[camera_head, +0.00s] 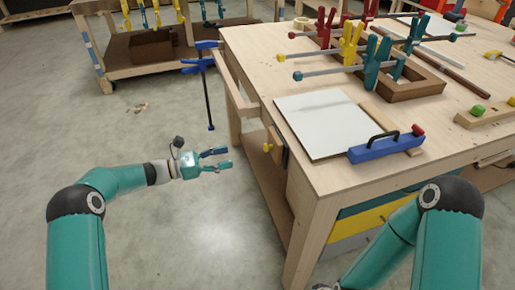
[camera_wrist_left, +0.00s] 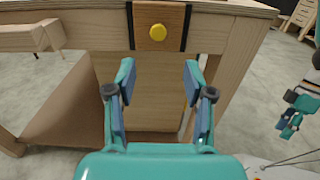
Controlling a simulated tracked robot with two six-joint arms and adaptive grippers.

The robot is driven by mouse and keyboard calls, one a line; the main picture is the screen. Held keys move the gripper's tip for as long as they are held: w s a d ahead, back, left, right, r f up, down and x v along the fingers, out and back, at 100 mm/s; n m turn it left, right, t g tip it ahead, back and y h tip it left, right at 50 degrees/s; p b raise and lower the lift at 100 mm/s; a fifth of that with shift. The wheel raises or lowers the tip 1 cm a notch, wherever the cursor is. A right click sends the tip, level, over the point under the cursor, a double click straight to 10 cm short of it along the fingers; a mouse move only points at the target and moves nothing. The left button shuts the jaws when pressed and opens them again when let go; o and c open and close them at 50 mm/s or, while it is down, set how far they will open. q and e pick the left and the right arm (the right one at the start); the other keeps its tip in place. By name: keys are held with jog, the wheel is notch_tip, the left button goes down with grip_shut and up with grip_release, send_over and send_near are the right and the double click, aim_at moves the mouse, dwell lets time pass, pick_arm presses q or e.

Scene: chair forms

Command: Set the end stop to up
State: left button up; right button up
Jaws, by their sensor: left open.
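The end stop (camera_head: 277,153) is a brown wooden slide on the left side of the workbench, with a round yellow knob (camera_head: 267,147). In the left wrist view the slide (camera_wrist_left: 172,13) sits between two black rails, and its knob (camera_wrist_left: 157,32) faces me. Its top looks about level with the bench top. My left gripper (camera_head: 231,159) is open and empty, left of the end stop and apart from it. In the left wrist view its fingers (camera_wrist_left: 158,85) spread below the knob. My right gripper (camera_wrist_left: 290,116) seems to show at the right edge there, small and unclear.
The workbench (camera_head: 240,45) carries a white panel (camera_head: 322,122), a blue tool with a black handle (camera_head: 385,146) and several clamps. A blue clamp (camera_head: 206,92) hangs by a wooden rail (camera_head: 231,83) beyond my left gripper. The floor around my left arm is clear.

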aim_at(271, 147)
pick_arm(q)
jog(key=p+x, duration=0.1)
jog(key=x, duration=1.1)
jog(key=shift+d, duration=0.2)
jog(key=shift+f, duration=0.1)
jog(key=shift+f, duration=0.1)
grip_shut()
